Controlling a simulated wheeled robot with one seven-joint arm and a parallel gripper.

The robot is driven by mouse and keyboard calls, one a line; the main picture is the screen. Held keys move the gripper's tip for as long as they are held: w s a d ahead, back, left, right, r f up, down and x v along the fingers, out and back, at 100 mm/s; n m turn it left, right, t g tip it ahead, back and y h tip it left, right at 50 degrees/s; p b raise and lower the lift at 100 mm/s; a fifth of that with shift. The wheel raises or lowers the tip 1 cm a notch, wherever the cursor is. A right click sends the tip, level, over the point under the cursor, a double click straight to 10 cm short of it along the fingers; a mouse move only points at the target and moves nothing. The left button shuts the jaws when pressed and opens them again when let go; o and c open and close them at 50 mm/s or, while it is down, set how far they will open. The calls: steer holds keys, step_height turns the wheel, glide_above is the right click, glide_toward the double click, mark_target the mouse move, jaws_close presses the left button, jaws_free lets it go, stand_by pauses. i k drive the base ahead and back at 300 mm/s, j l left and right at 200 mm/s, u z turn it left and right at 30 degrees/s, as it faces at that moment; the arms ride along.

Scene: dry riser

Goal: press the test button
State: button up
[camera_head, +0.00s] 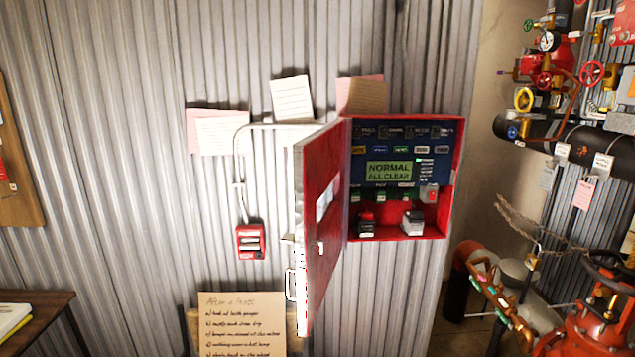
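A red alarm cabinet (455,178) hangs on the corrugated wall, with its red door (322,215) swung open to the left. Inside is a dark blue panel with a green display (388,171) reading "NORMAL ALL CLEAR". Small labelled buttons or switches sit in rows above and below the display, including several green ones (405,196). A red button on a light plate (429,193) is at the panel's lower right. The labels are too small to read, so I cannot tell which control is the test button. My gripper is not in view.
Two dark-and-grey blocks (412,222) stand on the cabinet floor. A red pull station (250,241) is on the wall to the left. Red valves and pipes (590,330) crowd the right side. A handwritten board (242,325) and a table edge (45,305) are low left.

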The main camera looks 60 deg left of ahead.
mark_target(423, 149)
steer(key=u, duration=1.7)
steer(key=i+l, duration=0.1)
steer(key=i, duration=0.35)
steer(key=i+l, duration=0.15)
steer(key=i, duration=0.3)
